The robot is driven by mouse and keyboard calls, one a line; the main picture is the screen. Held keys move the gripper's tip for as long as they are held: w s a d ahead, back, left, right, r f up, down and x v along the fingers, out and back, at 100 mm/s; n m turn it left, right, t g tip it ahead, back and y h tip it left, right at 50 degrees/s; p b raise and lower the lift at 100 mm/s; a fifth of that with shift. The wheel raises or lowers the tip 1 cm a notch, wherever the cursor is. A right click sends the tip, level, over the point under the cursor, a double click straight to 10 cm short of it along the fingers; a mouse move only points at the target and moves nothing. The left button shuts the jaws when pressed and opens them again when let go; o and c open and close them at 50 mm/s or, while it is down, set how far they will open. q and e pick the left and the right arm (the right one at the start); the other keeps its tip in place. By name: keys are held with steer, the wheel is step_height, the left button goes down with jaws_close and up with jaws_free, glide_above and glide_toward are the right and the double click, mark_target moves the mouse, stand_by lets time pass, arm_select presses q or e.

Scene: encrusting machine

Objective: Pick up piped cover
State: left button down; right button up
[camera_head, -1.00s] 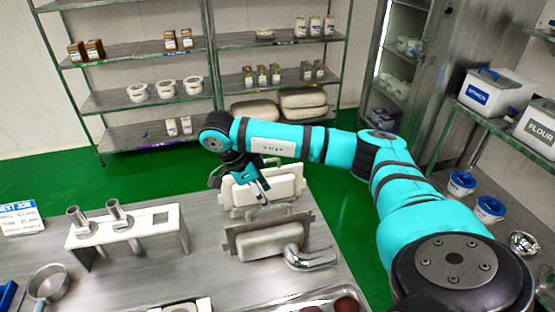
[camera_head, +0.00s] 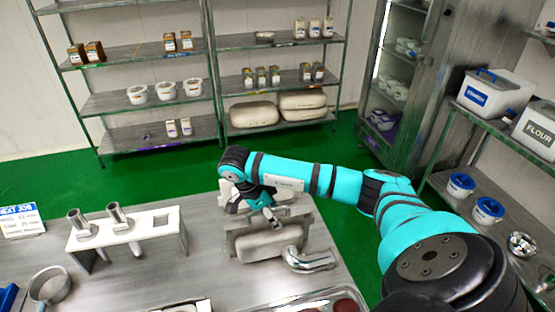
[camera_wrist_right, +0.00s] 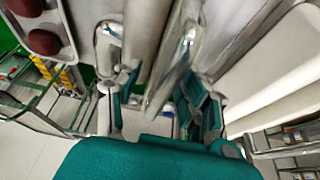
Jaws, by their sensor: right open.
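The piped cover (camera_head: 270,245) stands on the steel table in the head view, a pale block on a grey metal plate with a bent shiny pipe (camera_head: 310,261) at its right side. My right gripper (camera_head: 271,214) is open at the top edge of its plate. In the right wrist view, a thin metal plate edge (camera_wrist_right: 172,75) appears between the two spread fingers (camera_wrist_right: 160,108); I cannot tell whether they touch it. A second pale cover (camera_head: 232,194) stands behind, partly hidden by my right arm. My left gripper is not in view.
A white stand (camera_head: 128,231) with metal tubes is on the left of the table, near a metal ring (camera_head: 49,285). A tray (camera_head: 318,300) with dark red pieces lies at the front. Shelves with containers are beyond the green floor.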

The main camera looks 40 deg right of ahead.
jaws_close()
steer(key=shift+w+r, duration=0.15)
steer(key=shift+r, duration=0.05)
stand_by(0.5)
